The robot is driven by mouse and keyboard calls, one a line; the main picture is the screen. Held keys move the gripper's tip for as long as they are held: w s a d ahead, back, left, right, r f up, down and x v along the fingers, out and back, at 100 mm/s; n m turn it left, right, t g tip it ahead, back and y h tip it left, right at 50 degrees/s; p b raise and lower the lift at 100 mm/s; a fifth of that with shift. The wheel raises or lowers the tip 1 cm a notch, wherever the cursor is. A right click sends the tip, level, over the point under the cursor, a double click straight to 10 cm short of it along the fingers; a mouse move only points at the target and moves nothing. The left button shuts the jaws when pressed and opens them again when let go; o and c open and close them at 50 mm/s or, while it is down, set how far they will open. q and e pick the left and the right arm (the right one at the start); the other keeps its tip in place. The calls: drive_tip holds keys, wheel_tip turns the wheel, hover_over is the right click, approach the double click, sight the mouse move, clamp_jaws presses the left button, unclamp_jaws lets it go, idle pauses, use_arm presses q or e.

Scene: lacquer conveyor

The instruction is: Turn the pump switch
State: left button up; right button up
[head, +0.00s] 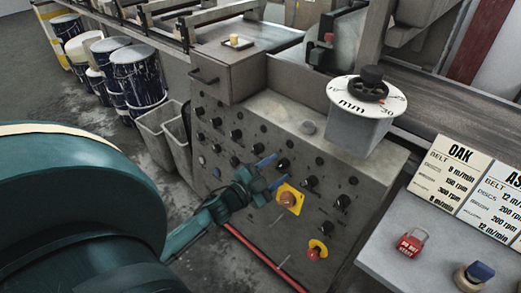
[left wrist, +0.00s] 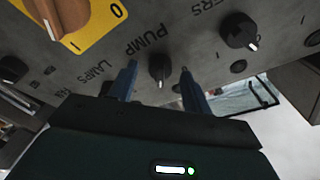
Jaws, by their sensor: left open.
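In the left wrist view the pump switch (left wrist: 159,68) is a small black knob with a pale pointer line, beside the printed word PUMP on the grey panel. My left gripper (left wrist: 159,76) is open, with one blue finger on each side of the knob and a visible gap on both sides. In the head view my left gripper (head: 271,172) is at the front panel of the control cabinet (head: 260,120), above and left of a yellow plate with an orange rotary switch (head: 290,198). From there I cannot tell surely which knob is between the fingers. My right gripper is not in view.
Several other black knobs surround this spot, one with a white pointer (left wrist: 240,32) nearby. A red emergency button on yellow (head: 317,250) is lower on the panel. A grey box with a dial (head: 366,103) stands on top. Grey bins (head: 160,135) stand left.

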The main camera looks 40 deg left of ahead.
use_arm(q)
drive_tip(key=s+a, duration=0.2)
drive_tip(key=s, duration=1)
drive_tip(key=shift+s+a, duration=0.15)
